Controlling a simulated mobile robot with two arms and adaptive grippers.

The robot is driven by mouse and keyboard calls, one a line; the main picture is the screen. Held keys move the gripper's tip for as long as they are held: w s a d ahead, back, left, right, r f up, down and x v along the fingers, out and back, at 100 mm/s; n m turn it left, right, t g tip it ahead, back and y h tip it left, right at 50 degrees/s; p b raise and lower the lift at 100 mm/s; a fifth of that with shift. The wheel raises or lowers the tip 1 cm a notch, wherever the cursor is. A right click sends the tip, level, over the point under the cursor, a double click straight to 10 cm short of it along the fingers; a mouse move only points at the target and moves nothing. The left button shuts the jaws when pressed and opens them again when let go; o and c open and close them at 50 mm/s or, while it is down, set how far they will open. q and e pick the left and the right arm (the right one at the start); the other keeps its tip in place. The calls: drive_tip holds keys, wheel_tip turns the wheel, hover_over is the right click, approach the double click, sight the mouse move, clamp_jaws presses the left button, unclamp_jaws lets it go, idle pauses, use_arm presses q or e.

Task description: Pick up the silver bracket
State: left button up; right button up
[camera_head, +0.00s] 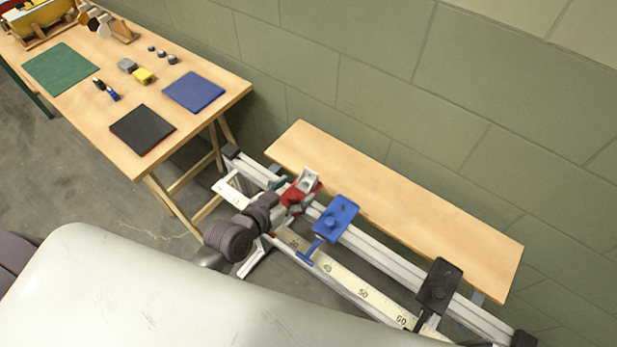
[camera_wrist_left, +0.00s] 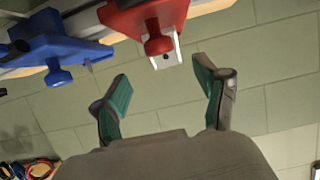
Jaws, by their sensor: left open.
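The silver bracket (camera_head: 308,178) sits on the red carriage (camera_head: 300,196) on the rail in the head view. In the left wrist view the bracket (camera_wrist_left: 166,59) shows as a small pale metal piece with a dark hole, beside the red carriage's knob (camera_wrist_left: 158,42). My left gripper (camera_head: 289,193) is close to the red carriage and partly overlaps it in the head view. In the left wrist view my left gripper (camera_wrist_left: 162,77) is open, with green pads and nothing between them. The bracket lies just beyond the fingertips, between their lines. My right gripper is not in view.
A blue carriage (camera_head: 335,217) and a black carriage (camera_head: 438,283) stand farther right on the rail, above a ruler (camera_head: 362,292). A bare wooden shelf (camera_head: 400,208) runs behind. A wooden table (camera_head: 208,122) with mats and small parts stands at the left. A block wall (camera_head: 480,150) closes the back.

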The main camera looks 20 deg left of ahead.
sight(310, 175)
use_arm(q)
drive_tip(key=shift+x, duration=1.05)
drive_tip(key=shift+w+f, duration=0.15)
drive_tip(key=shift+w, duration=0.4)
drive_tip(key=p+x, duration=0.1)
drive_tip(key=x, duration=0.3)
drive_tip(key=shift+w+a+f, duration=0.1)
drive_tip(key=shift+w, duration=0.15)
drive_tip(key=shift+s, duration=0.1)
drive_tip(key=shift+c, duration=0.2)
drive_tip(key=shift+c, duration=1.4)
drive_tip(key=c, duration=0.9)
